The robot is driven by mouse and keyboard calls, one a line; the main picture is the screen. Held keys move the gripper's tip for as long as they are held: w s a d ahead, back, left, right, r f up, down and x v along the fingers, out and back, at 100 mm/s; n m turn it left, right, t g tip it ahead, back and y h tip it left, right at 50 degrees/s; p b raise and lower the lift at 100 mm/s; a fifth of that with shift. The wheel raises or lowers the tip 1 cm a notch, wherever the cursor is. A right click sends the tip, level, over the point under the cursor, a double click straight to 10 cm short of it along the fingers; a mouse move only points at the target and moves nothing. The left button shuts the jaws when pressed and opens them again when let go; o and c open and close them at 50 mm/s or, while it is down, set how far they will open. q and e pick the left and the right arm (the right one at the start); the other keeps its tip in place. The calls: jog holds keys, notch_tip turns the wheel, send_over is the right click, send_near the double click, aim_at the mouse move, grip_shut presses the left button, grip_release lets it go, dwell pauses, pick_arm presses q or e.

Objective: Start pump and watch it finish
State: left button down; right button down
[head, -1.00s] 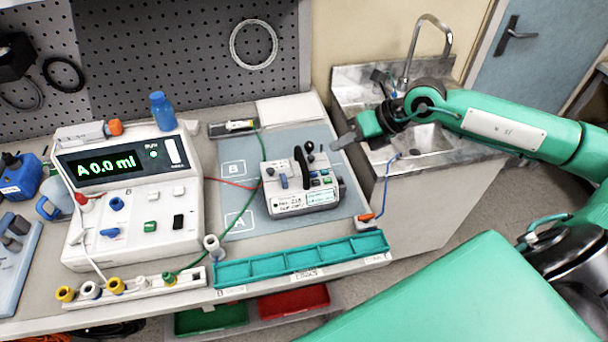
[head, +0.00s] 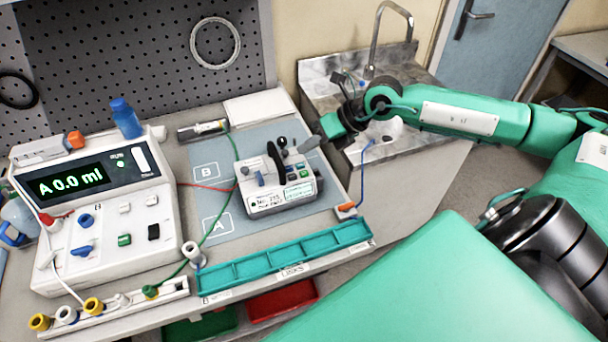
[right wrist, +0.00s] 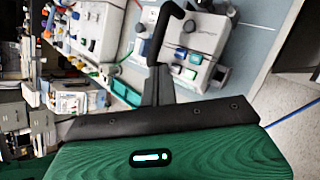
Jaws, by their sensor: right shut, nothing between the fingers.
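A small white pump (head: 283,203) with a black handle, a green button and label strips on its front stands on the grey-blue mat (head: 215,165). A larger white console (head: 110,235) at the left has a lit display (head: 68,182) reading "A 0.0 ml" and a small green light. My right gripper (head: 308,145) is shut and empty, just beyond the pump's right rear side. In the right wrist view the pump (right wrist: 205,45) is close to the dark fingers (right wrist: 157,88), its green button visible; I cannot tell whether they touch it. My left gripper is not in view.
A teal divided tray (head: 285,258) lies along the bench front, with a white socket strip (head: 120,308) left of it. Red, green and blue leads cross the bench. A blue bottle (head: 126,118) stands behind the console. A sink (head: 345,75) lies behind my right arm.

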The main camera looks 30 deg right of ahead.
aim_at(309, 175)
jog(key=shift+f+b, duration=1.55)
jog(key=shift+f, duration=1.1)
jog(key=shift+f, duration=0.1)
jog(key=shift+f+b, duration=0.35)
jog(key=shift+b, duration=0.25)
jog(key=shift+f+b, duration=0.45)
jog(key=shift+b, duration=0.05)
jog(key=shift+r, duration=0.2)
dwell(0.4)
jog(key=shift+r+p, duration=0.35)
jog(key=shift+r, duration=0.4)
